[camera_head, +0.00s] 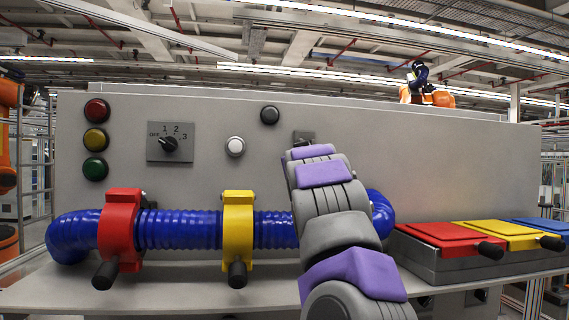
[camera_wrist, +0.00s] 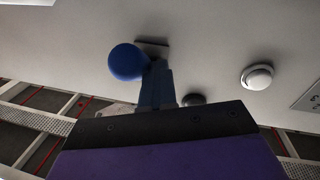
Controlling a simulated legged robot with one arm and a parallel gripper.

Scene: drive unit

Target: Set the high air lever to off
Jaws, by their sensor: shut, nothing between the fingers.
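A lever with a round blue knob (camera_wrist: 127,61) stands out from the panel in the wrist view. Its small dark slot plate (camera_wrist: 151,44) lies behind it; the plate's top also shows in the head view (camera_head: 304,136) above my arm. My gripper (camera_wrist: 156,64) is shut and empty, right beside the knob on its right in the wrist view. I cannot tell whether they touch. In the head view my arm hides the knob and my fingers. The lever's shaft and any on/off marks are not visible, so its setting is unclear.
A white button (camera_head: 235,146), a black button (camera_head: 270,115) and a rotary selector (camera_head: 170,148) are on the panel. Below runs a blue hose (camera_head: 180,230) with red (camera_head: 118,232) and yellow (camera_head: 238,228) clamps. Coloured flaps (camera_head: 450,238) lie at right. The panel right of my arm is clear.

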